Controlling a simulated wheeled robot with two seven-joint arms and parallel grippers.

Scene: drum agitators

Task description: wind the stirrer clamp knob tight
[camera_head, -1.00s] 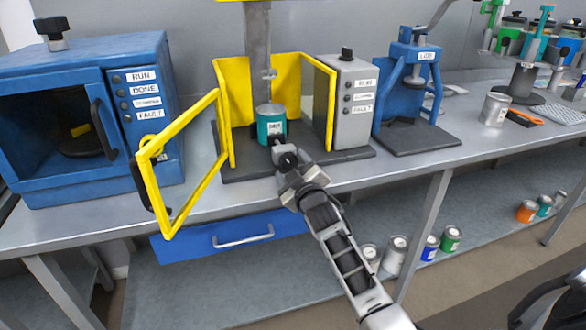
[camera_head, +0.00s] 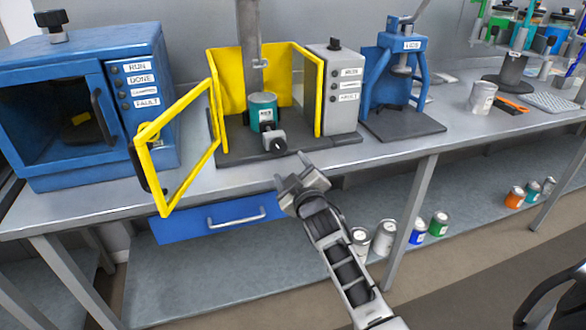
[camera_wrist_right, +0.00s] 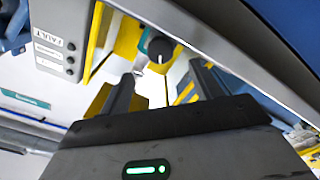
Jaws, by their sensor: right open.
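The stirrer's clamp knob (camera_head: 278,143) is a dark round knob on a small grey block at the front of the stirrer's base. It stands in front of a teal can (camera_head: 262,112) between yellow guard panels. The knob also shows in the right wrist view (camera_wrist_right: 160,48), beyond the fingertips and roughly between their lines. My right gripper (camera_head: 293,168) is open and empty, a short way in front of the knob and apart from it. Its two dark fingers (camera_wrist_right: 163,84) show in the right wrist view. How tight the knob is cannot be told. My left gripper is not in view.
The yellow guard door (camera_head: 177,150) stands swung open to the left, over the bench's front edge. A grey control box (camera_head: 337,90) is right of the stirrer. A blue oven (camera_head: 85,110) and a blue press (camera_head: 395,75) flank it. A blue drawer (camera_head: 215,224) is below.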

